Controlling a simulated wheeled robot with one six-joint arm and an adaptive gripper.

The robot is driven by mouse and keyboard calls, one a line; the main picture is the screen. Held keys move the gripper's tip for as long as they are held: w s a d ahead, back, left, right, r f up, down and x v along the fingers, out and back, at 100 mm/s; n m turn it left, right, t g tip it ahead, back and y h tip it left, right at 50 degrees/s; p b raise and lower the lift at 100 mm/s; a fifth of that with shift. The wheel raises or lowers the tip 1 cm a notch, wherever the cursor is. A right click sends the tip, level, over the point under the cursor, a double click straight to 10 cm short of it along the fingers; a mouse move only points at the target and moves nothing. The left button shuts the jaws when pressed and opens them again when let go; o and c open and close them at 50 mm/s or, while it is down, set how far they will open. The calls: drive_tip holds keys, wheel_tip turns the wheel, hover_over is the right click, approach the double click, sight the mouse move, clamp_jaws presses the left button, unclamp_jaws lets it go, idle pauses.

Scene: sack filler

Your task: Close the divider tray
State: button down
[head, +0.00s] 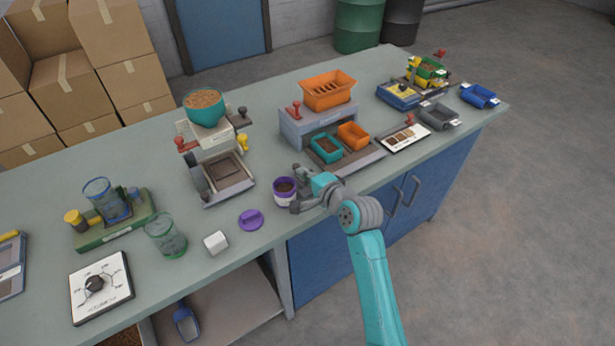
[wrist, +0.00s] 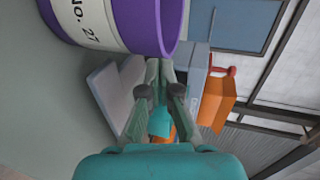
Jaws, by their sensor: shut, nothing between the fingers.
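The divider (head: 310,125) is a grey-blue block on the bench with an orange slotted hopper (head: 327,88) on top and a red knob at its left. Its flat grey tray (head: 362,166) sticks out of the front toward the bench edge. A teal bin (head: 327,149) and an orange bin (head: 353,135) stand on the tray. My gripper (head: 297,190) is shut and empty, left of the tray's front. In the wrist view, the gripper (wrist: 160,92) points toward the divider, and the tray (wrist: 103,98) is partly hidden behind the fingers.
A purple-and-white tub (head: 283,192) stands right beside my gripper and fills the top left of the wrist view (wrist: 100,20). A purple lid (head: 251,220) and a white cube (head: 216,242) lie nearby. A sample card (head: 405,138) lies right of the tray.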

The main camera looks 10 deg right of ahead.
drive_tip(key=w+a, duration=0.1)
drive_tip(key=w, duration=0.2)
drive_tip(key=w+a, duration=0.1)
drive_tip(key=w, duration=0.3)
drive_tip(key=w+a, duration=0.2)
drive_tip(key=w, duration=0.2)
drive_tip(key=shift+f, duration=0.1)
